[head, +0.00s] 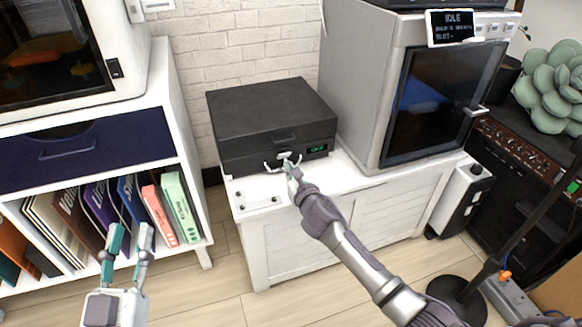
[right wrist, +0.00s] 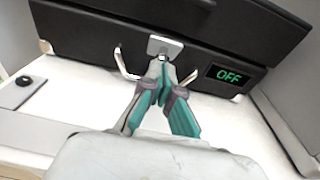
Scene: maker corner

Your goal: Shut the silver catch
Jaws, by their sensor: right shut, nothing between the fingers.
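The silver catch (head: 284,156) is on the front of a black lidded box (head: 262,113), below its handle. In the right wrist view its small plate (right wrist: 158,46) shows at the lid seam, with bent silver arms sticking out on both sides of my fingers. My right gripper (head: 291,168) is shut and empty, its tips right at the catch; it also shows in the right wrist view (right wrist: 163,68). I cannot tell whether the tips touch the catch, and they hide its middle. The lid looks down. My left gripper (head: 131,234) is open and empty, in front of the bookshelf.
The box stands on a white cabinet (head: 258,240). Its green display (right wrist: 229,76) reads OFF. A large grey machine (head: 350,80) stands close on the right. A white shelf with books (head: 178,205) is on the left.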

